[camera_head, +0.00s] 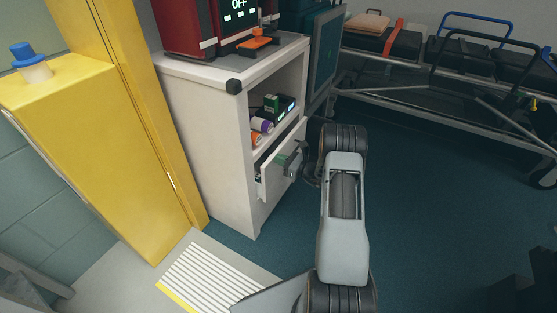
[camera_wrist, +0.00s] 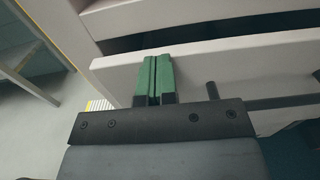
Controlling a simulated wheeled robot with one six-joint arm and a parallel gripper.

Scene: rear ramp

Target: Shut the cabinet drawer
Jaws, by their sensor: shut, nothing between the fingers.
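The white cabinet (camera_head: 215,140) stands left of centre in the head view. Its drawer (camera_head: 268,182) sticks out a little below the open shelf; the drawer's front panel also crosses the wrist view (camera_wrist: 230,65), with a dark gap behind its top edge. My gripper (camera_head: 290,160) is at the drawer front in the head view. In the wrist view my gripper's green fingers (camera_wrist: 154,75) are together, with nothing between them, and overlap the panel; I cannot tell whether they touch it. A dark handle post (camera_wrist: 212,90) shows to the right of the fingers.
Small bottles and boxes (camera_head: 270,115) sit on the shelf above the drawer. A red device (camera_head: 200,25) stands on the cabinet top. A yellow cabinet (camera_head: 100,140) is at left, a stretcher (camera_head: 440,60) at back right. The blue floor (camera_head: 440,220) at right is clear.

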